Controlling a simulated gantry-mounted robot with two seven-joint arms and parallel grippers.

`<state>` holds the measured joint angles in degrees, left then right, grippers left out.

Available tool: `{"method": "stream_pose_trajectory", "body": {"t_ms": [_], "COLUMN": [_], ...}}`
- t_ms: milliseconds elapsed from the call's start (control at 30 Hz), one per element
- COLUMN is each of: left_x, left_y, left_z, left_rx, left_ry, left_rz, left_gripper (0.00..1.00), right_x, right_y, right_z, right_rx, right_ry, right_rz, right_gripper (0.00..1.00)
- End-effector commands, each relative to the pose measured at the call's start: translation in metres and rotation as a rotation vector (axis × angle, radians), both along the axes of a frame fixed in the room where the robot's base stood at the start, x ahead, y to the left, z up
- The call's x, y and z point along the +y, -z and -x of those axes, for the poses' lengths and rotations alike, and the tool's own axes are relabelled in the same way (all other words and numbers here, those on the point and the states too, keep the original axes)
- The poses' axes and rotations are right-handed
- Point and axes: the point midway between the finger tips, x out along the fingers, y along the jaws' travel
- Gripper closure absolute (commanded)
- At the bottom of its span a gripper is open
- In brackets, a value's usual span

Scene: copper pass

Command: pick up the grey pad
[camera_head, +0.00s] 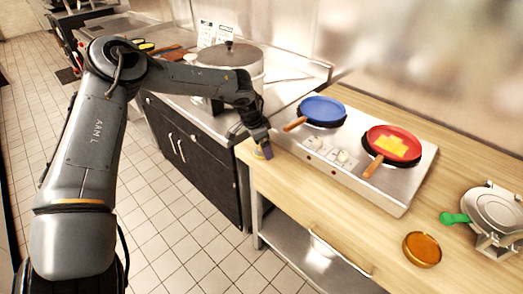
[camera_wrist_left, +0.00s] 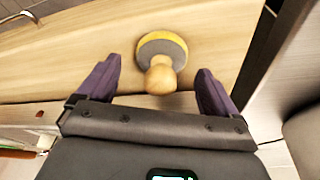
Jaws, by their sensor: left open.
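The grey pad (camera_wrist_left: 151,50) shows in the left wrist view as a round grey disc with a yellow edge and a pale wooden knob. It lies on the wooden counter, its knob facing my left gripper (camera_wrist_left: 157,88). The two purple fingers are open, one on each side of the knob, and do not appear to touch it. In the head view my left gripper (camera_head: 264,152) is at the counter's left end and mostly hides the pad. My right gripper is not in view.
A steel hotplate (camera_head: 400,199) holds a blue pan (camera_head: 322,109) and a red pan (camera_head: 375,137) with yellow food. A large lidded pot (camera_head: 230,58) stands behind my left arm. An amber dish (camera_head: 422,249) and a steel press (camera_head: 495,212) are at right.

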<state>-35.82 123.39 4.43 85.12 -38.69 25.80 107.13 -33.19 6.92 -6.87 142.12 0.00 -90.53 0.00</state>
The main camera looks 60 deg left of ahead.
Motion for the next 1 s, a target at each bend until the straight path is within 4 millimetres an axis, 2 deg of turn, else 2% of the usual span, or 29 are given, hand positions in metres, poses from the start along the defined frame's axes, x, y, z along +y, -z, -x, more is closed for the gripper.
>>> {"method": "stream_pose_trajectory", "body": {"t_ms": [133,400,800,833,867,1000], "left_x": [-0.0005,-0.0007,-0.0007,-0.0007,-0.0007,-0.0007], "left_y": [0.0095,0.0109,0.0107,0.0106,0.0106,0.0103], "left_z": [-0.0027,-0.0034,-0.0032,-0.0033,-0.0033,-0.0033], "left_rx": [0.0,-0.001,-0.001,-0.001,-0.001,-0.001], "left_ry": [0.001,0.001,0.001,0.001,0.001,0.001], "left_rz": [-0.001,0.0,0.0,0.0,0.0,0.0], "left_gripper": [0.07,0.07,0.68,0.68,0.73,0.73], "right_x": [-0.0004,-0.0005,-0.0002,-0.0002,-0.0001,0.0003], "right_y": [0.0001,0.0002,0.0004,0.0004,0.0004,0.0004], "right_z": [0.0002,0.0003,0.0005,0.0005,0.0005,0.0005], "right_rx": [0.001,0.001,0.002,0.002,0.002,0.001], "right_ry": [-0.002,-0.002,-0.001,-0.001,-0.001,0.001], "right_rz": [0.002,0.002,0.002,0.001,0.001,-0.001], "right_gripper": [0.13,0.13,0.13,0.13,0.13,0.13]}}
